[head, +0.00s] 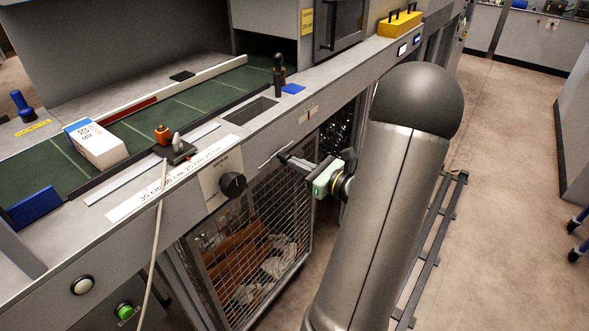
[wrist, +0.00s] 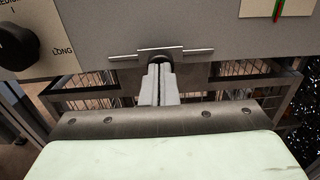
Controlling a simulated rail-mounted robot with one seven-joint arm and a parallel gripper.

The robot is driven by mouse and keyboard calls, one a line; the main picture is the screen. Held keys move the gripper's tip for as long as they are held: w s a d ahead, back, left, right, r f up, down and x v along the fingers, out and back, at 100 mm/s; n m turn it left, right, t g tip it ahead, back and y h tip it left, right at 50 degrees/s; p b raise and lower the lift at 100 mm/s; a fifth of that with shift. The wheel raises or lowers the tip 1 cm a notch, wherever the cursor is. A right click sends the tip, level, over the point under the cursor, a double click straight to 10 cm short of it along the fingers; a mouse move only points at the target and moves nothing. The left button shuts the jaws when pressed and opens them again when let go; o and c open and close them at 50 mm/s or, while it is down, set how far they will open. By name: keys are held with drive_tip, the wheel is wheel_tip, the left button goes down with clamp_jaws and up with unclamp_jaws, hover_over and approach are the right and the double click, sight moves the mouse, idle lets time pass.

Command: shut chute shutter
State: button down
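The chute opening (head: 252,110) is a dark rectangular recess in the counter top. I cannot tell whether a shutter plate lies inside it. On the front panel below, a small metal plate with a thin horizontal bar (wrist: 160,51) shows in the wrist view; it may be the shutter's pull. My gripper (head: 285,157) is at the front panel, just below the counter edge. In the wrist view my gripper's fingers (wrist: 160,72) are close together, pointing at that plate, with a dark rounded part at their tips. Whether they touch or hold it is hidden.
A black knob (head: 232,185) sits left of my gripper on the front panel. A wire cage bin (head: 250,255) stands below. A white ream (head: 95,144) lies on the green conveyor (head: 200,95). A black upright lever (head: 279,75) stands beside the opening.

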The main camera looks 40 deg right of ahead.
drive_tip(key=shift+w+r, duration=0.15)
drive_tip(key=b+v, duration=0.1)
drive_tip(key=v, duration=1.3)
